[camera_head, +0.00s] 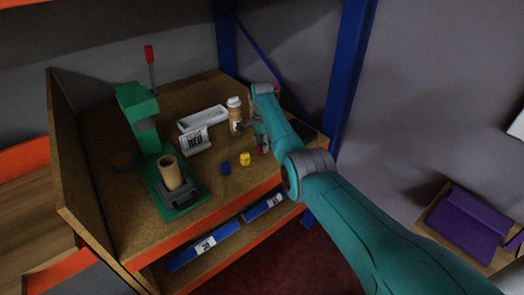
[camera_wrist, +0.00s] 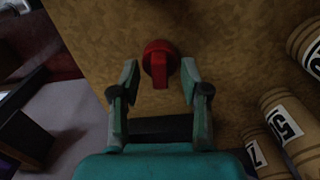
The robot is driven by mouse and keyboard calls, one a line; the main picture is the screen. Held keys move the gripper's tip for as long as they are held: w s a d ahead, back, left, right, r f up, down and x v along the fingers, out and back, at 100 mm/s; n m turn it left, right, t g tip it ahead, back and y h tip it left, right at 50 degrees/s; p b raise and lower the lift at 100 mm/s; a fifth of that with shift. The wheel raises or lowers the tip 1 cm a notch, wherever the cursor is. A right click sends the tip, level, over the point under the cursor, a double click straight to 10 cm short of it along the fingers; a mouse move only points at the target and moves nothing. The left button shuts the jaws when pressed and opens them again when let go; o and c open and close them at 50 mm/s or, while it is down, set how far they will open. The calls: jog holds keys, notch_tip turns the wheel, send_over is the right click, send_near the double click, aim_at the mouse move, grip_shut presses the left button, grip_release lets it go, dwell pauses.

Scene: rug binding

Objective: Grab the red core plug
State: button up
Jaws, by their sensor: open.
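The red core plug (camera_wrist: 158,52) stands on the tan bench board in the wrist view, a round red piece with a bar-like part. It lies between the tips of my gripper (camera_wrist: 159,78), which is open, with a gap on both sides. In the head view the red plug (camera_head: 262,151) is a small red patch, partly hidden by my arm. My gripper (camera_head: 252,128) is low over the bench's right part there, its fingers hard to make out.
A yellow plug (camera_head: 245,159) and a blue plug (camera_head: 225,168) sit left of the red one. A green press (camera_head: 150,143) holds a cardboard tube (camera_head: 170,173). Labelled tubes (camera_wrist: 290,120) show right in the wrist view.

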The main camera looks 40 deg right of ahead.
grip_shut()
dwell(0.3)
